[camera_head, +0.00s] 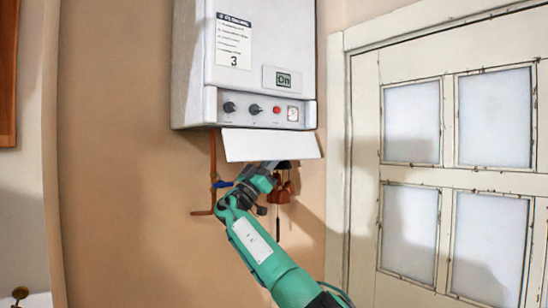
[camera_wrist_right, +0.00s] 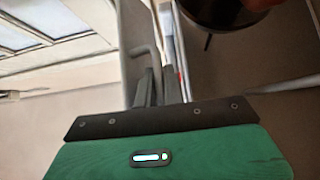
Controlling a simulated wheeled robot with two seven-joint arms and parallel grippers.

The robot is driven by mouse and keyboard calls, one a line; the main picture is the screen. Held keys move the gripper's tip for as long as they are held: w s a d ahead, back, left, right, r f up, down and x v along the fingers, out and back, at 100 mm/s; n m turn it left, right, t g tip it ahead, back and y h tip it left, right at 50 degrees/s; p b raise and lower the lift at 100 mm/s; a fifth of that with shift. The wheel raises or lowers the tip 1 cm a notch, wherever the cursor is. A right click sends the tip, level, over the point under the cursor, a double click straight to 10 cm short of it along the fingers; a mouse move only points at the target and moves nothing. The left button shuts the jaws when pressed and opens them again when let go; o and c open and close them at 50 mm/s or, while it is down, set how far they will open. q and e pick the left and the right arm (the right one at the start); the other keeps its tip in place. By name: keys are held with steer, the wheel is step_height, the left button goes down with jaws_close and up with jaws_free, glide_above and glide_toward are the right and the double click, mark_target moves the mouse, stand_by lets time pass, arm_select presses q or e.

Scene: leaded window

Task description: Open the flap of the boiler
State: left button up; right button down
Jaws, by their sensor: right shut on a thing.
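The white boiler (camera_head: 250,60) hangs on the wall, with a display reading "On" and a row of knobs on its control panel (camera_head: 265,108). The flap (camera_head: 270,145) is a plain white panel hanging below the control panel. It appears tilted out from the boiler's bottom edge. My right gripper (camera_head: 266,166) is at the flap's lower edge, shut on it; the flap hides its fingertips. In the right wrist view, the dark fingers of my right gripper (camera_wrist_right: 160,80) stand close together beside a pale, thin surface. My left gripper is in neither view.
A copper pipe (camera_head: 213,155) with a blue valve handle (camera_head: 222,184) runs down left of my right arm. Reddish-brown fittings (camera_head: 281,190) hang just right of the gripper. A paned door (camera_head: 455,180) stands on the right.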

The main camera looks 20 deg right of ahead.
stand_by(0.3)
steer(key=c, duration=1.5)
jaws_free()
steer(key=shift+w, duration=0.1)
